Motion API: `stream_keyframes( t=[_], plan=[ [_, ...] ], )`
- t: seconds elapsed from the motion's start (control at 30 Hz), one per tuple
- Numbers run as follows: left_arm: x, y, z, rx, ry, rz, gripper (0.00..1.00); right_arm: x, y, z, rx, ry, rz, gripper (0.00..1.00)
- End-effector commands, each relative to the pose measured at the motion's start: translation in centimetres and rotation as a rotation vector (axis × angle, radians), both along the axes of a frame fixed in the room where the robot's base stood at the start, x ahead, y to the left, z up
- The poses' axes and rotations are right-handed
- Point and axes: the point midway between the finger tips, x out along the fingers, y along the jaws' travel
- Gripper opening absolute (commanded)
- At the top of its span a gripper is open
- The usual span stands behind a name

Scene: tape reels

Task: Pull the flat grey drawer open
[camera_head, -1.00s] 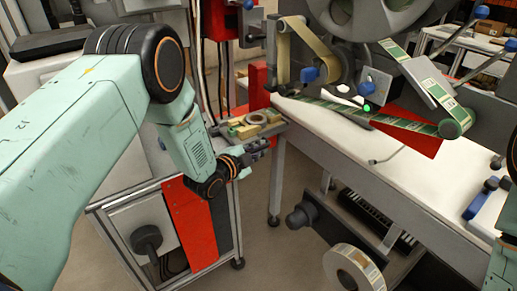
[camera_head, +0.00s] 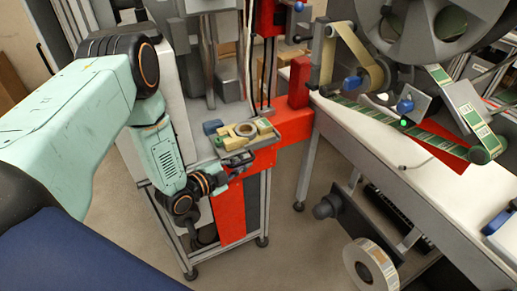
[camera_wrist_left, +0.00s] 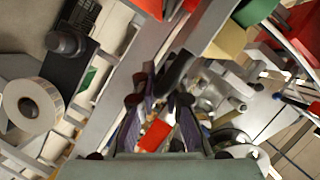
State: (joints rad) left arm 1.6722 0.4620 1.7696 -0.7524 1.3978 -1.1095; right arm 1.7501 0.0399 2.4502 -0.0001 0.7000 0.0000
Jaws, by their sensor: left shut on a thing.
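The flat grey drawer (camera_head: 262,143) sticks out to the left of the red bar (camera_head: 290,124) beside the white table. It carries yellowish blocks, a pale ring (camera_head: 245,129) and a blue block. My left gripper (camera_head: 232,172) is at the drawer's near left side, shut on its front part. The exact grip is too small to tell in the head view. In the wrist view my left fingers (camera_wrist_left: 160,98) are close together around a dark piece, next to the grey drawer edge (camera_wrist_left: 205,30). My right gripper is out of view.
A wheeled metal-frame cart with a red panel (camera_head: 230,212) stands below the drawer. The white table (camera_head: 400,165) is to the right, with a label roll (camera_head: 370,264) low beneath it. A large reel (camera_head: 437,27) is at the upper right. Bare floor lies between cart and table.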

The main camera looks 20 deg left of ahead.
Motion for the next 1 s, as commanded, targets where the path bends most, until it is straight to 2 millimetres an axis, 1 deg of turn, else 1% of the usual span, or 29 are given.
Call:
stream_keyframes(
  t=[0.03,0.1,0.3,0.73,0.77,1.0],
  plan=[
    [-0.6,0.5,0.3,0.000,0.002,0.001,0.00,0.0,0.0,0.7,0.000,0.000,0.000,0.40],
    [-1.2,0.9,0.2,-0.001,0.002,-0.001,0.00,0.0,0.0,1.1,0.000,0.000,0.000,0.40],
    [-2.3,1.7,0.1,-0.001,-0.001,-0.003,0.00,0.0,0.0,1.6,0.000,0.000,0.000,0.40],
    [-2.6,1.9,0.0,0.000,-0.001,-0.003,0.00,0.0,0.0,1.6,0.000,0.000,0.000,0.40],
    [-2.6,1.9,0.0,0.000,-0.001,-0.003,0.13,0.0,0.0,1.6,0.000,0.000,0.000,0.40],
    [-2.6,2.0,0.0,0.000,0.000,-0.001,0.34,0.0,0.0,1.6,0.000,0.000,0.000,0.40]
  ],
)
